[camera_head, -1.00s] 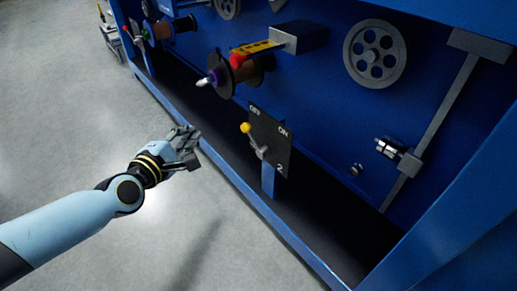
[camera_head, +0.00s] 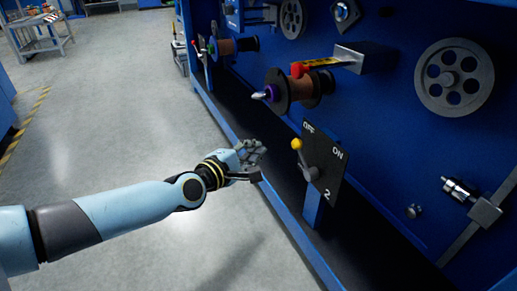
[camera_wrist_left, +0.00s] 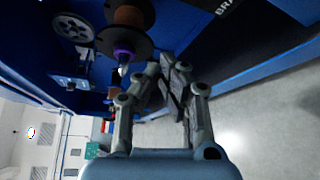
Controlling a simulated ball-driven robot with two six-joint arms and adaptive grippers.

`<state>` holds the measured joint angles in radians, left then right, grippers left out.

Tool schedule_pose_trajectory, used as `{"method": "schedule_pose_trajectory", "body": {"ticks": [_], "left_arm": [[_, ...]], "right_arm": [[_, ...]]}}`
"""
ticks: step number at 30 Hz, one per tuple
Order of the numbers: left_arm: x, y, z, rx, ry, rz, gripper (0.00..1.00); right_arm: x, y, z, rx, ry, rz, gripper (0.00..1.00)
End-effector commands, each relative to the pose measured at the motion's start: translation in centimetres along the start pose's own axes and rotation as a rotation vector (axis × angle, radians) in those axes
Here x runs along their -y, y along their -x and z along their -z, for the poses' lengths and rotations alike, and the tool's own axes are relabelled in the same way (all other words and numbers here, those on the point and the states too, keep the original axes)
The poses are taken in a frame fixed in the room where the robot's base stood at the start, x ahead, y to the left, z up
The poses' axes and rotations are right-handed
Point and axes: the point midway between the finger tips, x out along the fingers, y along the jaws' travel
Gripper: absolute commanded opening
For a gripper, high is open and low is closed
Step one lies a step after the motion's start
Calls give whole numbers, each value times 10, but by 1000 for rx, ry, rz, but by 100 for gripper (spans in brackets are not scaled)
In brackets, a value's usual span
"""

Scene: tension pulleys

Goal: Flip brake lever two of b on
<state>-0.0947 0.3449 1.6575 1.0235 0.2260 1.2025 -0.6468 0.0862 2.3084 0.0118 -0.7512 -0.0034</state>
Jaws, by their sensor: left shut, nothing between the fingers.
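The brake lever (camera_head: 303,157) has a yellow knob and stands on a dark plate (camera_head: 325,175) marked OFF, ON and 2. The lever points up toward the OFF side. My left gripper (camera_head: 258,160) is shut and empty, to the left of the lever and apart from it. In the left wrist view my left gripper (camera_wrist_left: 172,72) has its fingers together, and the lever does not show there. My right gripper is not in view.
A spool (camera_head: 293,90) with a purple hub juts out above and left of the plate; it also shows in the left wrist view (camera_wrist_left: 126,32). A grey pulley wheel (camera_head: 454,78) is on the blue panel. The floor (camera_head: 120,130) to the left is clear.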

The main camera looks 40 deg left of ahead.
Motion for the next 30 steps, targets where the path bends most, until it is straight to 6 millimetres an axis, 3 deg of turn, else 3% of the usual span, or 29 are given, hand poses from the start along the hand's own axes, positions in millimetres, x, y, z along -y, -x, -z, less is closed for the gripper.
{"method": "schedule_pose_trajectory", "body": {"ticks": [11, 14, 21, 30], "left_arm": [[3, -77, 1, -1, 1, 1, 0], [-2, -73, -12, 0, 4, -1, 0], [-2, -66, -32, 1, 1, -1, 0], [1, -63, -38, 0, -1, 1, 0]], "right_arm": [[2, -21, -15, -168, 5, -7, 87], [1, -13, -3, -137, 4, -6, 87], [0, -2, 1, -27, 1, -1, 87], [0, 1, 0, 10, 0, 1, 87]]}}
